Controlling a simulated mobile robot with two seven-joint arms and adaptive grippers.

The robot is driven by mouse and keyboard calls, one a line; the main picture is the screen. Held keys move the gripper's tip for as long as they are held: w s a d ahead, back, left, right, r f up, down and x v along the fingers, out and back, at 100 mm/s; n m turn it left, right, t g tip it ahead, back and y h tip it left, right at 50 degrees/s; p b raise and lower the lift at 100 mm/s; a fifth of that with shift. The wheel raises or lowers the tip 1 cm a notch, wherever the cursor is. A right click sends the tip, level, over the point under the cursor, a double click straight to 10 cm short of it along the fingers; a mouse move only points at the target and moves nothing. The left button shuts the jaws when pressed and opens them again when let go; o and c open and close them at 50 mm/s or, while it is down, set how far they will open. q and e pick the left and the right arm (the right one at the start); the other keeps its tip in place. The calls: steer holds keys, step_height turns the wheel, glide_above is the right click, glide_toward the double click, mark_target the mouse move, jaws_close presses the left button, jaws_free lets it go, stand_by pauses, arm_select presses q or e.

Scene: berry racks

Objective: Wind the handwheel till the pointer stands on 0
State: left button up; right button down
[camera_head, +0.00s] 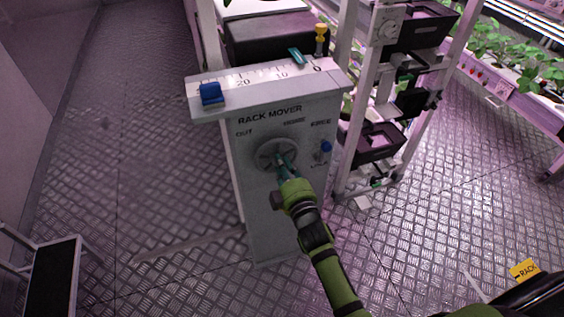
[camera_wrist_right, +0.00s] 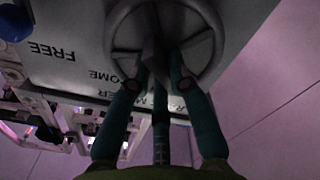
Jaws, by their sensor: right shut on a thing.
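The grey handwheel (camera_head: 262,152) is on the front of the rack mover cabinet (camera_head: 265,205). My right gripper (camera_head: 283,163) reaches it from below, with its teal fingers over the wheel's middle. On top of the cabinet is a white scale (camera_head: 263,76) marked 20, 10 and 0. My left gripper is not in view.
A blue block (camera_head: 211,93) sits at the scale's left end, and a yellow piece (camera_head: 320,38) stands near 0. A blue knob (camera_head: 326,146) is right of the handwheel. Racks stand behind and right. A step stool (camera_head: 52,278) is at lower left; the floor between is clear.

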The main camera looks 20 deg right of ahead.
steer(key=shift+d+f+m+p, duration=0.15)
steer(key=shift+m+p, duration=0.85)
steer(key=shift+m, duration=3.1)
steer(key=shift+a+f+m+p, duration=0.15)
steer(key=shift+m+p, duration=0.8)
steer(key=shift+m, duration=3.15)
steer(key=shift+d, duration=0.1)
steer(key=c, duration=1.1)
jaws_free()
steer(key=shift+c, duration=0.2)
steer(key=s, duration=1.2)
steer(key=shift+d, duration=0.2)
